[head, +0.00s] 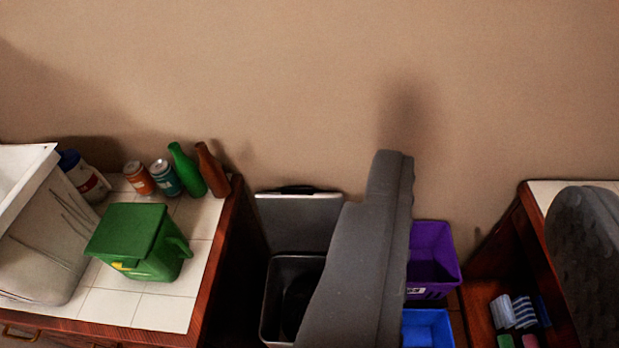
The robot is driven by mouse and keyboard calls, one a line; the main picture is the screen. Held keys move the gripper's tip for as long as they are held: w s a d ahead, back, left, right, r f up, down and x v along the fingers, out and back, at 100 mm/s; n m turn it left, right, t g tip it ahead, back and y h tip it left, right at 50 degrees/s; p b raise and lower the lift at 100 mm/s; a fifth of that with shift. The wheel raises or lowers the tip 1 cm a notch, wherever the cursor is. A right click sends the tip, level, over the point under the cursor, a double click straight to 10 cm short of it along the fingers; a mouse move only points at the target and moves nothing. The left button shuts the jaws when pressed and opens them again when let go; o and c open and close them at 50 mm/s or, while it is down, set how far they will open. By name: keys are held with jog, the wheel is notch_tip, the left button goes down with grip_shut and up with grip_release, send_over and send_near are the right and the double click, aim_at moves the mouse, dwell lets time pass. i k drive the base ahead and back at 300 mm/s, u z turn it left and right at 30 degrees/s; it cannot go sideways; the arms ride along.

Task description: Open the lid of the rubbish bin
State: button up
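A dark grey rubbish bin (274,287) stands on the floor in the gap right of the left counter. Its lid (300,222) is raised and stands upright at the back, near the wall, with a dark handle on its top edge. The bin's mouth faces up and its inside is dark. My gripper (487,172) is open, its two grey fingers wide apart with nothing seen between them close by. The left finger hides the right part of the bin; I cannot tell whether it touches it.
The left tiled counter (140,309) holds a green lidded caddy (160,265), a white container (45,240), cans and bottles. A purple bin (435,256) and a blue bin (425,330) stand right of the grey bin. A wooden cabinet (512,258) with folded cloths is at right.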

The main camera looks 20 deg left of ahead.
aim_at(293, 219)
jog(key=z, duration=0.65)
jog(key=k, duration=0.75)
jog(key=u, duration=0.65)
jog(key=i, duration=1)
jog(key=z, duration=0.05)
